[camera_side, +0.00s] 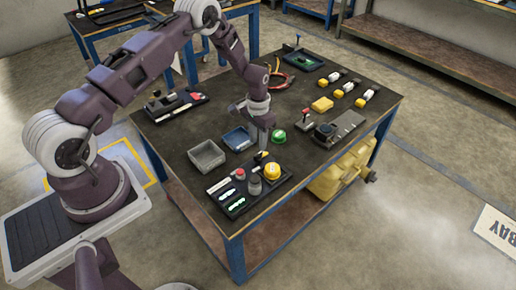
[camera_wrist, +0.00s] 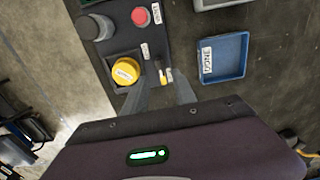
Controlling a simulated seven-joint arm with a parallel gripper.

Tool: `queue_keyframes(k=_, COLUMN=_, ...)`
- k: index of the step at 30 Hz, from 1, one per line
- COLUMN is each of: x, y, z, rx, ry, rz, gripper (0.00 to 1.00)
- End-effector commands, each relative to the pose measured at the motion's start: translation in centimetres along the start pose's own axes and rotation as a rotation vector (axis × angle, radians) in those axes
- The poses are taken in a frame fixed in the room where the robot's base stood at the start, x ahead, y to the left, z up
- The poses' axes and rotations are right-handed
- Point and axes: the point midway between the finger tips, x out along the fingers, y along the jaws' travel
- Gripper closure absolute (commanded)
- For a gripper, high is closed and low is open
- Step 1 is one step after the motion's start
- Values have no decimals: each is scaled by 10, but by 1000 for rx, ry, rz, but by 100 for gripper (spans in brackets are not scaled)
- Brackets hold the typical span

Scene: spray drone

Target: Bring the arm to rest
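My gripper (camera_side: 262,147) hangs low over the back corner of a black control panel (camera_side: 236,207) on the workbench. In the wrist view its two grey fingers (camera_wrist: 163,80) are apart, so it is open. A small yellow-and-white part (camera_wrist: 162,74) shows between or just beyond the fingertips, at the panel's edge. I cannot tell whether the fingers touch it. The panel also carries a yellow knob (camera_side: 272,171), a grey knob (camera_side: 254,185) and a red button (camera_side: 239,174). In the wrist view the yellow knob (camera_wrist: 126,70) lies just left of the fingers.
A blue tray marked DONE (camera_wrist: 222,57) lies right of the fingers in the wrist view. A grey bin (camera_side: 207,156) stands beside it. A green dome (camera_side: 279,136) is close to my gripper. Switches, yellow blocks and a dark device (camera_side: 325,131) occupy the bench's right side.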

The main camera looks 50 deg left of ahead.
Motion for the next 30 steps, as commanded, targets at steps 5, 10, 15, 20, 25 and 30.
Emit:
queue_keyframes(k=5, x=-10, y=0, z=0, rx=0, ry=-1, rz=0, gripper=67)
queue_keyframes(k=10, x=-9, y=0, z=0, rx=0, ry=0, rz=0, gripper=67)
queue_keyframes(k=15, x=-72, y=8, z=-7, rx=3, ry=47, rz=-9, gripper=67)
queue_keyframes(k=20, x=-220, y=39, z=20, rx=8, ry=152, rz=-24, gripper=67)
queue_keyframes(k=25, x=-338, y=74, z=105, rx=12, ry=269, rz=-27, gripper=67)
queue_keyframes(k=30, x=-393, y=99, z=216, rx=16, ry=383, rz=-17, gripper=67)
